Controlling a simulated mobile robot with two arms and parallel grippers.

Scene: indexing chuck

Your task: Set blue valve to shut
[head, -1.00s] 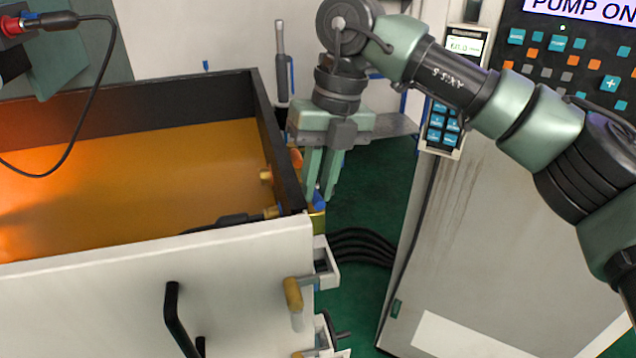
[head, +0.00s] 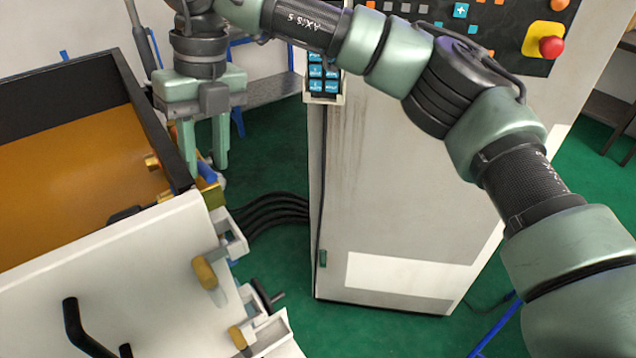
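The blue valve (head: 207,173) is a small blue handle on a yellow-brass body at the right outer corner of the open tank. My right gripper (head: 206,167) points down over it, its two green fingers apart with a gap between them. The blue handle shows between and just behind the fingertips, partly hidden by them. I cannot tell whether a finger touches it or which way the handle is turned. My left gripper is not in view.
The dark-rimmed tank (head: 75,180) with an orange-brown inside is at left. Wooden-handled fittings (head: 204,273) are on the white panel (head: 110,270). A grey cabinet (head: 390,200) with a red stop button (head: 552,47) stands at right. Black hoses (head: 270,208) run between them over green floor.

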